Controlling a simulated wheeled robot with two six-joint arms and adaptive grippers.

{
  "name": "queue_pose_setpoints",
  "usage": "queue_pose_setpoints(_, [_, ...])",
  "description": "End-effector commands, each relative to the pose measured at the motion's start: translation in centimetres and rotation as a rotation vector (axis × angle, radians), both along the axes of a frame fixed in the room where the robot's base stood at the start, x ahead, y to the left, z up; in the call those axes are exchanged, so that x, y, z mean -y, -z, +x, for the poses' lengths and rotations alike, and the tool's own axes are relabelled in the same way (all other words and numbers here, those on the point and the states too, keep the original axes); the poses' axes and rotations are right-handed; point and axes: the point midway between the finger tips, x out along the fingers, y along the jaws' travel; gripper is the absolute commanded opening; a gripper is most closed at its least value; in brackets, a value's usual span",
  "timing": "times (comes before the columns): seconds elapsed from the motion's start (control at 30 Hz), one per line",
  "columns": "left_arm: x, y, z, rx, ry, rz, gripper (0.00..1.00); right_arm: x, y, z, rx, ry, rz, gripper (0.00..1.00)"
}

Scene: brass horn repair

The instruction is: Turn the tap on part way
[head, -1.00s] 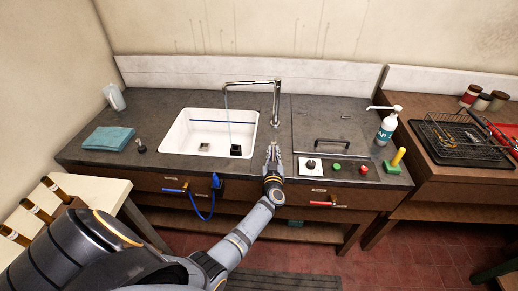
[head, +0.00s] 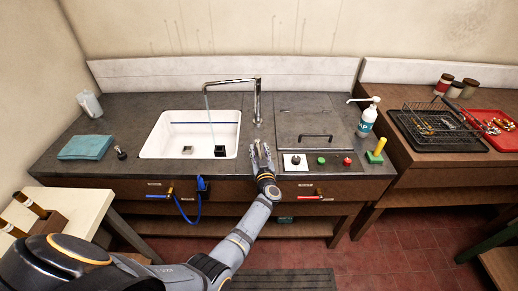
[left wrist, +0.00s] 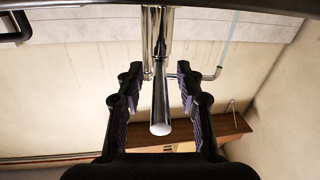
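The chrome tap (head: 257,103) stands behind the right end of the white sink (head: 150,140). A thin, pale blue stream of water (head: 207,106) falls from its spout into the sink; the stream also shows in the left wrist view (left wrist: 229,38). My left gripper (head: 262,150) is just in front of the tap base, over the counter. In the left wrist view its fingers (left wrist: 158,100) are apart, with the tap's chrome lever (left wrist: 160,115) between them. A gap shows on each side of the lever. My right gripper is out of view.
A panel with a black knob (head: 295,160), a green button (head: 321,161) and a red button (head: 347,161) is right of my gripper. A soap bottle (head: 367,122) and a wire rack (head: 430,125) stand farther right. A teal cloth (head: 86,147) lies left of the sink.

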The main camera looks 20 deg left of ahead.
Motion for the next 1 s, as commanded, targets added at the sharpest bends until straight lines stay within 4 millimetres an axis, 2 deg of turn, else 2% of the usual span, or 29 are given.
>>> queue_pose_setpoints(0.17, [0.0, -2.6, 0.0, 0.006, 0.000, -0.003, 0.37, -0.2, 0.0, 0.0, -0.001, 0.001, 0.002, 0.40])
queue_pose_setpoints(0.4, [0.0, -7.8, 0.0, 0.004, 0.001, -0.003, 0.37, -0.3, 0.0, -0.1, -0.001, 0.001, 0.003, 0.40])
queue_pose_setpoints(0.5, [0.0, -9.1, 0.0, 0.003, 0.000, -0.003, 0.37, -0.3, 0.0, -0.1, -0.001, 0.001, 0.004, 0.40])
queue_pose_setpoints(0.67, [0.0, -9.9, 0.0, 0.001, 0.001, -0.002, 0.37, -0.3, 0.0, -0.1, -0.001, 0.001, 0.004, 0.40])
queue_pose_setpoints(1.0, [0.0, -9.9, 0.0, 0.001, 0.000, -0.001, 0.37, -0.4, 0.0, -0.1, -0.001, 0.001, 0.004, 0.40])
